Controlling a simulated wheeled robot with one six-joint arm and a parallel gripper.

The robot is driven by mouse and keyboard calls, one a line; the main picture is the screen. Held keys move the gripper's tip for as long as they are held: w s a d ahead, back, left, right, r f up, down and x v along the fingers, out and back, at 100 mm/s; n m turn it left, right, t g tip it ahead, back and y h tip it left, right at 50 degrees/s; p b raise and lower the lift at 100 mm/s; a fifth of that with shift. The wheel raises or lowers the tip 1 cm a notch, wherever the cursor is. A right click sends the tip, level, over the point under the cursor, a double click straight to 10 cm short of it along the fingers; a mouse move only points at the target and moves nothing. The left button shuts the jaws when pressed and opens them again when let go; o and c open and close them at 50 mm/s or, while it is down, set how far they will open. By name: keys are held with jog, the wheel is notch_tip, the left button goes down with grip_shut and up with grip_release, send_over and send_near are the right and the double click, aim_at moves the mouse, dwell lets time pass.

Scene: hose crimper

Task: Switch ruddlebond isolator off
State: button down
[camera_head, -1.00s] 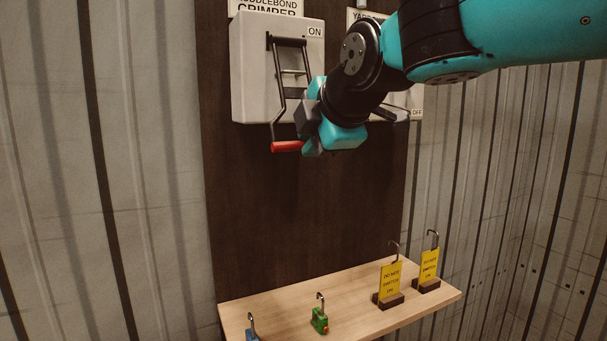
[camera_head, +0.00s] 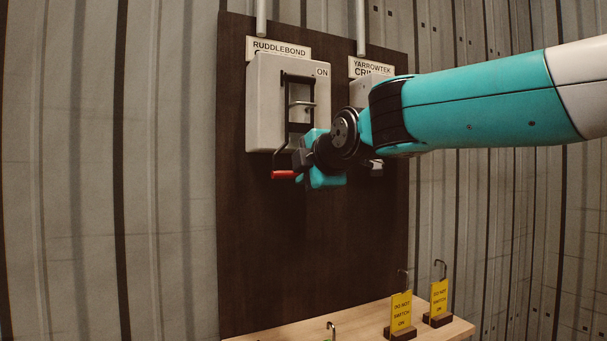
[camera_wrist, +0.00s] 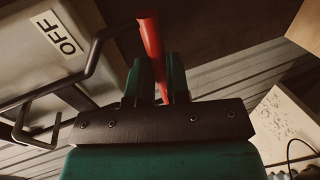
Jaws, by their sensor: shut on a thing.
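The ruddlebond isolator is a pale grey box (camera_head: 263,115) under a RUDDLEBOND sign (camera_head: 280,48), with an ON plate (camera_head: 322,72) at its top right. Its black lever (camera_head: 282,120) points downward, and the red grip (camera_head: 284,174) at its end sits just below the box's lower edge. My gripper (camera_head: 303,168) is at this grip, coming from the right. In the wrist view the red grip (camera_wrist: 151,45) lies between the two green fingers of my gripper (camera_wrist: 156,82), which are shut on it. An OFF plate (camera_wrist: 58,34) shows on the box there; my gripper hides that area in the head view.
A second isolator (camera_head: 363,92) under a YARROWTEK sign (camera_head: 371,67) is to the right, mostly hidden by my arm. Below, a wooden shelf (camera_head: 365,320) holds two yellow DO NOT SWITCH ON tags (camera_head: 401,310) (camera_head: 439,298) and a padlock shackle (camera_head: 331,328). The board between is clear.

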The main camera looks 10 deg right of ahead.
jog(key=shift+a+f, duration=0.15)
jog(key=shift+f, duration=0.1)
jog(key=c, duration=1.1)
grip_release()
jog(key=shift+a, duration=0.1)
jog(key=shift+d+r, duration=0.1)
jog(key=shift+d, duration=0.1)
jog(key=b+v, duration=0.1)
jog(key=v, duration=1.6)
jog(key=shift+s+b, duration=0.2)
jog(key=shift+b, duration=0.1)
